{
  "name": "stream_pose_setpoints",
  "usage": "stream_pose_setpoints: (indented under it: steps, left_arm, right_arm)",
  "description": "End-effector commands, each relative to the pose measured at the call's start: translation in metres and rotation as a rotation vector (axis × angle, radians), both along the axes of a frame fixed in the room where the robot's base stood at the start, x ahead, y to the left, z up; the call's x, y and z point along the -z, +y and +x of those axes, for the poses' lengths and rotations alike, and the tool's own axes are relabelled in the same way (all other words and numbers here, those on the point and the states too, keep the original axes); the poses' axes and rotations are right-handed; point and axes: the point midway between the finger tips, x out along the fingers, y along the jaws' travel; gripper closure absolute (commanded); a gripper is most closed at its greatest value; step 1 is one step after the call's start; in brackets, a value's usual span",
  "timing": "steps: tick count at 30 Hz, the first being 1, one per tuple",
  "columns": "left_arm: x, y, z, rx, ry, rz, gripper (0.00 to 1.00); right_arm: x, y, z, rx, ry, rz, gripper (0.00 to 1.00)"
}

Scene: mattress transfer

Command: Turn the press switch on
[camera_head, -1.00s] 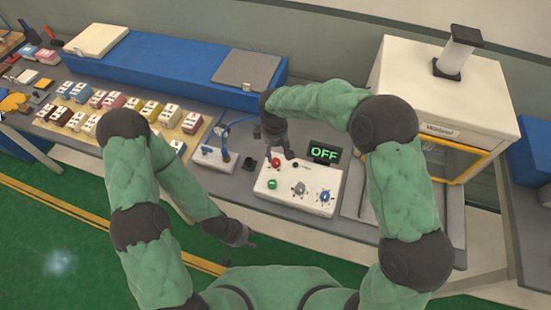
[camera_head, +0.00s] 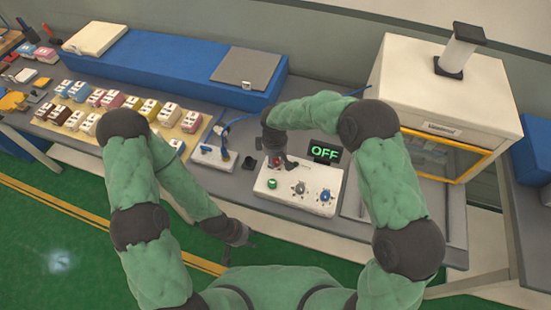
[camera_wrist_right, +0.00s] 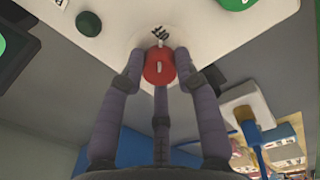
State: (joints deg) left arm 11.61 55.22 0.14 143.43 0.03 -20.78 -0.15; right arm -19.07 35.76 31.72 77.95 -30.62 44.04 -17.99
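A white control box (camera_head: 262,193) carries a red knob (camera_head: 275,162), a green button (camera_head: 272,183), a grey knob (camera_head: 299,188) and a blue knob (camera_head: 325,196). A black display (camera_head: 325,152) behind it reads OFF in green. My right gripper (camera_head: 278,160) is at the red knob. In the right wrist view its fingers (camera_wrist_right: 159,62) surround the red knob (camera_wrist_right: 159,69), one on each side and one in front; I cannot tell whether they press on it. My left gripper (camera_head: 246,241) hangs empty in front of the table, its finger opening unclear.
A smaller white box with a blue lever (camera_head: 212,157) stands left of the control box. A white machine with a yellow-framed window (camera_head: 450,85) stands to the right. A tray of several small coloured switches (camera_head: 195,122) and a long blue case (camera_head: 165,65) are at left and behind.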

Motion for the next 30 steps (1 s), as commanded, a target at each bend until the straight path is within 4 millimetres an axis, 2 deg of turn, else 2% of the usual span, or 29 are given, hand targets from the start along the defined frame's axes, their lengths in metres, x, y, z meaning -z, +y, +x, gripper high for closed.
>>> stream_pose_setpoints:
  steps: [14, 20, 30]
  left_arm:
    - [0.005, 0.000, 0.000, 0.000, 0.000, 0.000, 0.60]
    - [0.013, 0.000, 0.000, 0.000, 0.000, 0.000, 0.60]
    - [0.030, 0.000, 0.000, 0.000, 0.000, 0.000, 0.60]
  right_arm:
    - [0.001, 0.001, 0.001, 0.054, -0.003, 0.002, 1.00]
    - [0.002, 0.001, 0.001, 0.176, -0.002, 0.001, 1.00]
    - [0.001, 0.001, 0.002, 0.488, -0.004, 0.002, 1.00]
